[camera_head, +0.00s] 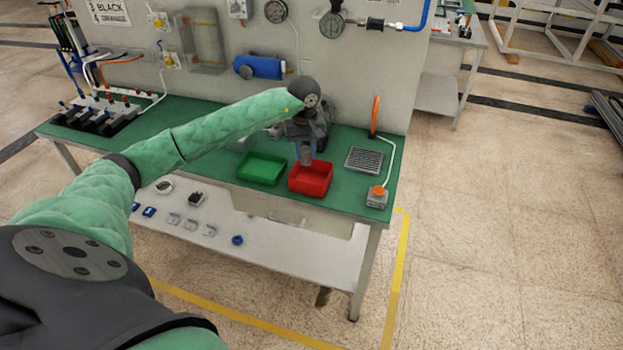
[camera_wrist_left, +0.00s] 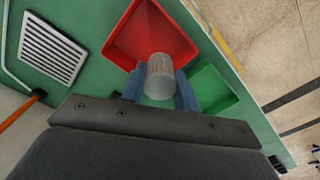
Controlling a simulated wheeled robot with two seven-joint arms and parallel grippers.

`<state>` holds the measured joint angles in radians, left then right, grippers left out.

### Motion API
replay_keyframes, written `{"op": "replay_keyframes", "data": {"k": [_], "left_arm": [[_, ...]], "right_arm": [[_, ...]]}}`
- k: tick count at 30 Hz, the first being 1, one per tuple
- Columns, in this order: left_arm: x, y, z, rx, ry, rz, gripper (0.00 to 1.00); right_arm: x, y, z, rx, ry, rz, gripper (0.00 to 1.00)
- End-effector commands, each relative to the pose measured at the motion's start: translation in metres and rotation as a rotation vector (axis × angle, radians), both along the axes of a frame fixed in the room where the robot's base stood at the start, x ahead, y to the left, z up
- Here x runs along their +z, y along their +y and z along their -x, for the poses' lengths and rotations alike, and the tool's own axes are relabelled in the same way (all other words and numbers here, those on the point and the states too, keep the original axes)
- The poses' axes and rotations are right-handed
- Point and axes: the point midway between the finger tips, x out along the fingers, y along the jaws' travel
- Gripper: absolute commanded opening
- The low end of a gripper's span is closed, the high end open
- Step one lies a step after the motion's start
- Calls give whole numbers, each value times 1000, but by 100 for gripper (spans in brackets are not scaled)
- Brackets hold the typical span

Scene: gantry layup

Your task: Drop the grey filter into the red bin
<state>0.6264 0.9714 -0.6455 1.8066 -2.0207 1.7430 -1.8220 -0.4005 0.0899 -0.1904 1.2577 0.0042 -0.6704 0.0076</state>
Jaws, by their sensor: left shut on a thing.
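The grey filter (camera_wrist_left: 160,76) is a short grey cylinder, held between the blue fingers of my left gripper (camera_wrist_left: 160,92) in the left wrist view. In the head view the left gripper (camera_head: 305,150) is over the back part of the red bin (camera_head: 312,180), with the filter (camera_head: 306,158) pointing down. The red bin (camera_wrist_left: 150,35) is an open, empty-looking tray in the wrist view, and the filter overlaps its inside there. The exact height of the filter above the bin floor is hard to tell. My right gripper is in neither view.
A green bin (camera_head: 262,169) stands just left of the red bin on the green bench (camera_head: 220,130). A grey slotted grate (camera_head: 364,160) and a small box with an orange button (camera_head: 377,196) are to the right. A gauge board (camera_head: 340,80) rises behind.

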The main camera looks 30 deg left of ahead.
Motion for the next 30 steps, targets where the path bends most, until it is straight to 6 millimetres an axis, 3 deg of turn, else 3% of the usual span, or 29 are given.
{"op": "replay_keyframes", "data": {"k": [13,25,26,29,30], "left_arm": [[-44,-1,1,-1,1,1,9],[-51,0,0,-1,-1,0,9],[-51,0,0,-1,-1,0,37],[-51,0,0,-1,-1,-1,56],[-51,0,0,-1,-1,0,56]], "right_arm": [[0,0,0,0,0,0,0],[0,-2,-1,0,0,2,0],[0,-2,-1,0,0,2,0],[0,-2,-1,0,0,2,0],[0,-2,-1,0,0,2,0]]}}
